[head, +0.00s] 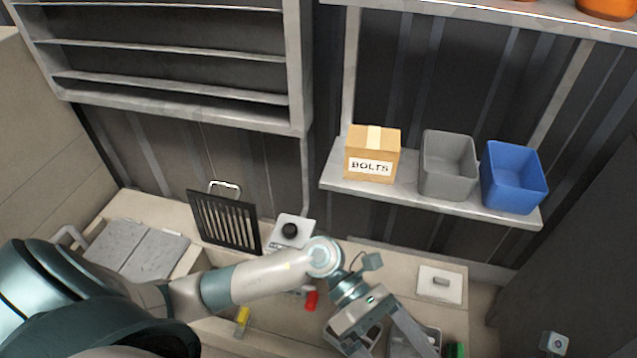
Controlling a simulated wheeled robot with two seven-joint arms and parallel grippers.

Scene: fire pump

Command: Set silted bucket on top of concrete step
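My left arm reaches in from the left. Its gripper (391,341) points down at the bottom edge, with its two fingers spread wide and the tips cut off or out of sight. Grey, open-topped container parts (430,338) show behind and beside the fingers. They may be the silted bucket, but I cannot tell whether this is one container or two, or see any silt. Two rough grey slabs (152,256) at the left look like concrete; I cannot tell whether they are the concrete step. My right gripper is not in view.
A wall shelf holds a BOLTS box (371,155), a grey bin (447,165) and a blue bin (513,177). A black grate (225,222) leans by the wall. A red item (311,301), a yellow-handled item (242,317) and a white plate (440,284) lie below.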

